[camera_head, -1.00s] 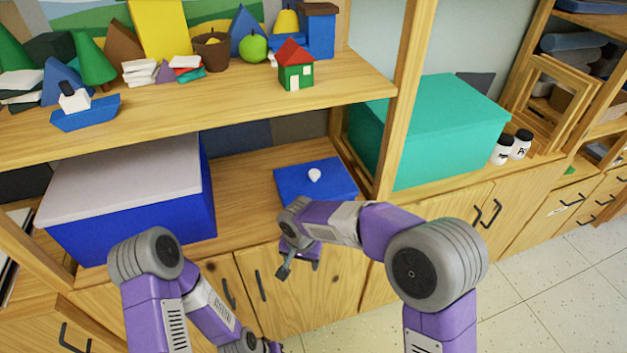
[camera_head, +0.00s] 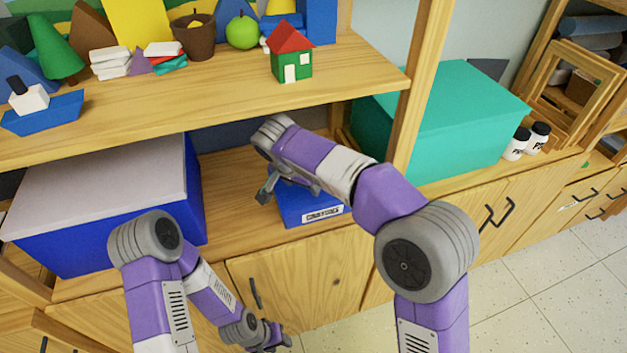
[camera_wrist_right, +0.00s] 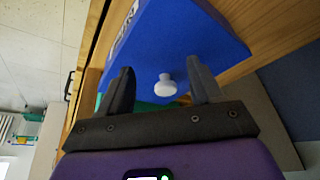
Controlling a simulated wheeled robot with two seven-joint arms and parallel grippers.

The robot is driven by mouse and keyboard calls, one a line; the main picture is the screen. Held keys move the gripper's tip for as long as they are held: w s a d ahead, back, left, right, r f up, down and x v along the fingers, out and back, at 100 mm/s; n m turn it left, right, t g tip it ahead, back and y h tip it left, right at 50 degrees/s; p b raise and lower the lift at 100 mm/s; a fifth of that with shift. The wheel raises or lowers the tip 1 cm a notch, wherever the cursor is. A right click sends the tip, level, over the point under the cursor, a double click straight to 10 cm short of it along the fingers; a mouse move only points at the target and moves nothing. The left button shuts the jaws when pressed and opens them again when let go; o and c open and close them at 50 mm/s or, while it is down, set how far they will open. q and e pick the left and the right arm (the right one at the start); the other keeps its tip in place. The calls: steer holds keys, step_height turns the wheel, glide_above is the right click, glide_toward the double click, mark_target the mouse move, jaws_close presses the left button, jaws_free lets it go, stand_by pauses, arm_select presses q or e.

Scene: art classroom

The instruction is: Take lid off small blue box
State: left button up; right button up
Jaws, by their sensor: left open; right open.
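The small blue box (camera_head: 290,208), with a white label on its front, sits on the lower shelf. My right arm hides much of its top in the head view. In the right wrist view its blue lid (camera_wrist_right: 185,32) carries a white knob (camera_wrist_right: 165,86). My right gripper (camera_wrist_right: 160,68) is open, with a finger on each side of the knob and no visible contact. In the head view the right gripper (camera_head: 268,188) is over the box's left side. My left gripper (camera_head: 278,340) is open and empty, low in front of the cabinet doors.
A large blue box with a pale lid (camera_head: 105,185) stands left on the same shelf. A teal box (camera_head: 450,120) and paint jars (camera_head: 527,141) stand to the right. The upper shelf (camera_head: 200,98) overhangs, with a toy house (camera_head: 292,62) on it. An upright post (camera_head: 423,85) stands nearby.

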steer(key=shift+w+d, duration=0.3)
steer(key=shift+w, duration=0.25)
steer(key=w, duration=0.1)
steer(key=w+d, duration=0.1)
steer(key=w, duration=0.1)
steer(key=shift+w+d, duration=0.25)
steer(key=shift+d, duration=0.1)
steer(key=shift+w+d+f+b, duration=0.1)
steer(key=shift+w+f+b, duration=0.05)
steer(key=shift+f+b, duration=0.45)
steer(key=shift+c, duration=0.3)
steer(key=shift+r, duration=0.1)
steer(key=c, duration=1.1)
